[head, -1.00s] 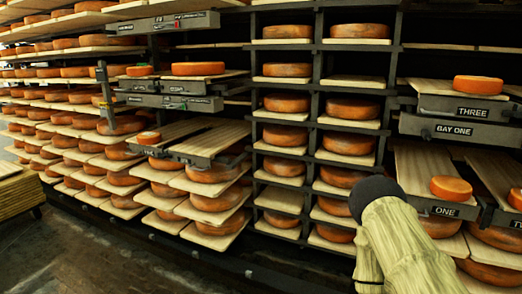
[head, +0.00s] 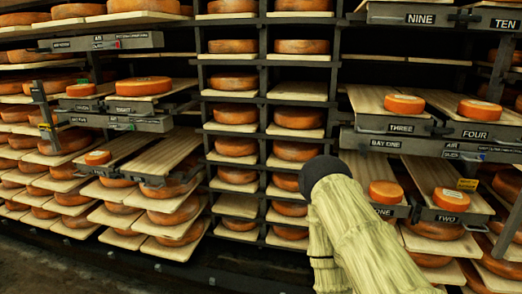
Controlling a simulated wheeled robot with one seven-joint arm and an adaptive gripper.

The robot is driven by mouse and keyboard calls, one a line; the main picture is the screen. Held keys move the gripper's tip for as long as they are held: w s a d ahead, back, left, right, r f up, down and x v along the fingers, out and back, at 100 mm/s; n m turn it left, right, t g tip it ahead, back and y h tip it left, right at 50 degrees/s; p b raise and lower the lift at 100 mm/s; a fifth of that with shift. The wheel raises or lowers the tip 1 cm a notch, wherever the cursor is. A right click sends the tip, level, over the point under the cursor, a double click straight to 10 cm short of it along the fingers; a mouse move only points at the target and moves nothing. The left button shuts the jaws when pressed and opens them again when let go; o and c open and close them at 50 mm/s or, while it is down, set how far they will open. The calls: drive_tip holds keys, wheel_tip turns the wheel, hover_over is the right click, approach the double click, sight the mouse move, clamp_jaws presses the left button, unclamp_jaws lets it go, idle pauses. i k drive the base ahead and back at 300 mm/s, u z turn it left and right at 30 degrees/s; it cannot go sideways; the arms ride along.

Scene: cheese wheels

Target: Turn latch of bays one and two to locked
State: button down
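The bay one rack stands at the right, with a "BAY ONE" plate (head: 384,144) on its dark rail. Its drawers read ONE (head: 384,211), TWO (head: 452,219), THREE (head: 401,128), FOUR (head: 474,134), NINE and TEN. Small dark fittings show between the drawer fronts, one right of THREE (head: 440,128); I cannot tell whether it is a latch or how it is turned. A second bay with grey panels (head: 118,122) stands at the left; its lettering is too small to read. My pale ribbed arm crosses the lower right; my gripper is not in view.
Orange cheese wheels sit on the boards, one on drawer ONE (head: 385,191). Dark floor (head: 60,265) is clear at the lower left.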

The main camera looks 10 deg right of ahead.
sight(416, 217)
drive_tip(key=z, duration=1.5)
drive_tip(key=k, duration=0.65)
drive_tip(key=z, duration=0.2)
drive_tip(key=i, duration=1.6)
drive_tip(key=u, duration=0.85)
